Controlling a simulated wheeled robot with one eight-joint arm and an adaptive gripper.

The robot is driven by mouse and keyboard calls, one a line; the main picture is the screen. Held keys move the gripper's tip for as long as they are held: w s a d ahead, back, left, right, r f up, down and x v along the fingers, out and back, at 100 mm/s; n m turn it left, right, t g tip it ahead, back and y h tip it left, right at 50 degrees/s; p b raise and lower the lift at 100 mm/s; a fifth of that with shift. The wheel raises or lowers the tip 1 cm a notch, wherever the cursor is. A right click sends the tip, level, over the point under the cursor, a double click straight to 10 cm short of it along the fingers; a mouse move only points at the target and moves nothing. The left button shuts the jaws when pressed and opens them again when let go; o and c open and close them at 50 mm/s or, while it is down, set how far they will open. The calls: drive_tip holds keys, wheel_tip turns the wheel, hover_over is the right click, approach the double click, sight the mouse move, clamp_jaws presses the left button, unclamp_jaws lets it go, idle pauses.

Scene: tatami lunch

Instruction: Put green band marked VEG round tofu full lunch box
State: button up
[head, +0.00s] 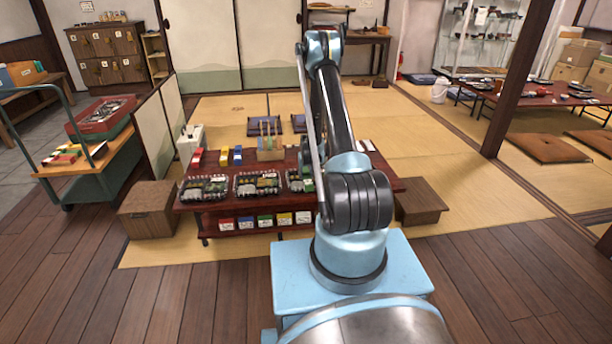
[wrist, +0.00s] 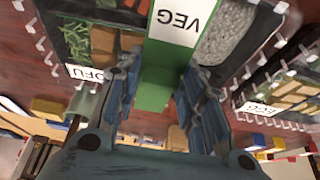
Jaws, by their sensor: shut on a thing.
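In the wrist view my gripper (wrist: 163,80) is shut on a green band (wrist: 158,90), with one finger on each side of it. The band bears a white label reading VEG. It lies across the middle of a clear lunch box (wrist: 45,35), with green vegetables on one side and pale grey-white food on the other. In the head view my arm hides the gripper and part of the right-hand box (head: 294,180).
A neighbouring lunch box (wrist: 285,95) with a white tag stands close by. In the head view, two filled boxes (head: 205,188) (head: 258,184) sit on the low red table (head: 225,205). Coloured labelled holders (head: 265,220) line the shelf beneath. A caddy (head: 270,154) stands behind.

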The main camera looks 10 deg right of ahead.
drive_tip(key=shift+f, duration=0.3)
idle(0.9)
drive_tip(key=o, duration=0.8)
drive_tip(key=o, duration=0.6)
drive_tip(key=shift+r, duration=4)
drive_tip(key=shift+r, duration=0.1)
